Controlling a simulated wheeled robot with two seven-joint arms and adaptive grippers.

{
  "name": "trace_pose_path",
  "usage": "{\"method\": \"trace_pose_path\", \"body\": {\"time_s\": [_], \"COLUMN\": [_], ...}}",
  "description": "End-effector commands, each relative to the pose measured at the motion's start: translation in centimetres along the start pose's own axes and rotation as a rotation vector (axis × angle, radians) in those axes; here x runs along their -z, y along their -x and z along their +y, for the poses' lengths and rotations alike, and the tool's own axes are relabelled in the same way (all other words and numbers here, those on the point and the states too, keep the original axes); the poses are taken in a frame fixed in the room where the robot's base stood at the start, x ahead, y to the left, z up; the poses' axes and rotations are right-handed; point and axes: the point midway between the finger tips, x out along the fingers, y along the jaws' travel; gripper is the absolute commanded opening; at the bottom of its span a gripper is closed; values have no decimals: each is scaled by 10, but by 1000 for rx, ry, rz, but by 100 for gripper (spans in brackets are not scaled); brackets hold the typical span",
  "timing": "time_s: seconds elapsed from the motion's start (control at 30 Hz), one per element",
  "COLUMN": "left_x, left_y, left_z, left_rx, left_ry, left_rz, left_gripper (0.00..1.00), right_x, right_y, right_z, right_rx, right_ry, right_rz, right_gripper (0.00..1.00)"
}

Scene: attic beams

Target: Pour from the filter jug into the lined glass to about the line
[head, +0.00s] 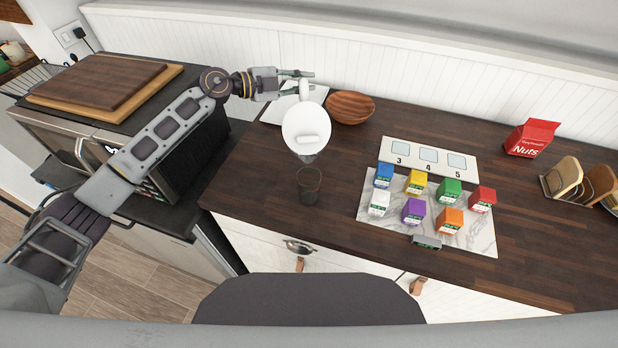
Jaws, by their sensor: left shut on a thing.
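The filter jug (305,122) has a white lid and hangs in front of my left gripper, above the counter. Its clear lower end shows just behind and above the lined glass, and it looks tipped toward the glass. My left gripper (305,81) is shut on the jug's handle at the far side. The lined glass (309,188) stands upright on the dark wood counter near the front edge. A faint reddish line shows on it. I cannot tell its liquid level or whether water is flowing. My right gripper is out of view.
A wooden bowl (350,107) sits behind the jug on the right. A marble board (475,242) with several coloured cartons and a numbered card (466,158) lie to the right. A red nuts bag (533,138) stands farther right. Cutting boards (103,82) lie on the oven at left.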

Motion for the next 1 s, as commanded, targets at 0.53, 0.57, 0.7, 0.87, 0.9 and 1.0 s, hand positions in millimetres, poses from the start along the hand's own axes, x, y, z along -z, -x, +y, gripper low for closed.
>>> {"method": "trace_pose_path", "body": {"time_s": [0.53, 0.57, 0.7, 0.87, 0.9, 1.0], "left_x": [10, 10, 12, 12, 12, 12], "left_y": [4, 4, 4, 5, 5, 5], "left_z": [-4, -4, -4, -5, -5, -5], "left_rx": [28, 29, 33, 33, 33, 33], "left_ry": [-55, -57, -65, -65, -65, -65], "left_rz": [2, 2, 2, 2, 2, 2], "left_gripper": [0, 0, 0, 0, 0, 0], "right_x": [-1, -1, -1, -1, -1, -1], "right_y": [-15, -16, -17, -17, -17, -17], "right_z": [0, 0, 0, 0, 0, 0], "right_rx": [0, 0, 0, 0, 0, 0], "right_ry": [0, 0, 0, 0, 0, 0], "right_rz": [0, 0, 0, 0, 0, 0], "right_gripper": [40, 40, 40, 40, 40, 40]}}
